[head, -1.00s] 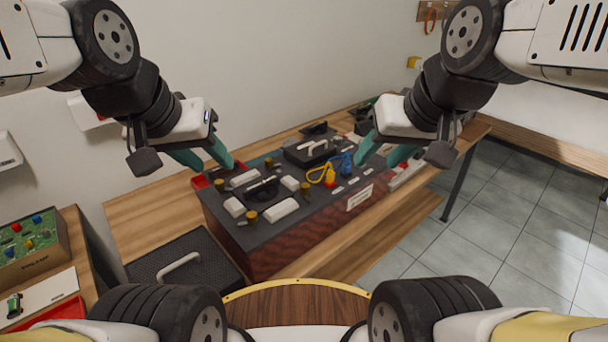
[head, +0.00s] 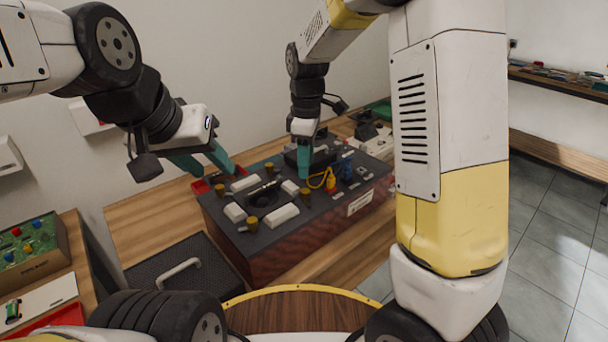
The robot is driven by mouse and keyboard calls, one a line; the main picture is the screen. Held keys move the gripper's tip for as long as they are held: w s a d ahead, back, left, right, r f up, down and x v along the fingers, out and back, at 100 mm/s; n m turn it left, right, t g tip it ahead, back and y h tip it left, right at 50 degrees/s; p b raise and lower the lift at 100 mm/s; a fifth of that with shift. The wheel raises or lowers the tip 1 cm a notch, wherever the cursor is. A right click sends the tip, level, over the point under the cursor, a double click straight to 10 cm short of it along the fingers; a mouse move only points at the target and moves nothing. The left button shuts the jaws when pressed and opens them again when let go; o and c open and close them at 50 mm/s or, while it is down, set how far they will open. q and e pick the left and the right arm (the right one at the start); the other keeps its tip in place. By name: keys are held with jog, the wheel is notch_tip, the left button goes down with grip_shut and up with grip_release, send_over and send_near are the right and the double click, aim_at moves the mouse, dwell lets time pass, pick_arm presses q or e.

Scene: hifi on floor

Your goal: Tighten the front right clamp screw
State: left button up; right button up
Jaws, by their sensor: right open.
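A dark-topped box (head: 262,252) stands on the wooden bench. On its top, white blocks surround a black square part (head: 265,192). Several brass clamp screws stand around it: one at the right (head: 305,194), one at the front (head: 252,223), one at the left (head: 220,190) and one at the back (head: 269,168). My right gripper (head: 304,176) points down just above the right screw, its teal fingers overlapping in view; I cannot tell if it touches. It is open. My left gripper (head: 215,170) is open and empty above the box's back left, near a red tray (head: 202,185).
A black handled case (head: 185,270) sits at the front left. A green board (head: 28,240) is far left.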

aim_at(305, 191)
notch_tip(305, 191, down, 8)
dwell(0.5)
grip_shut()
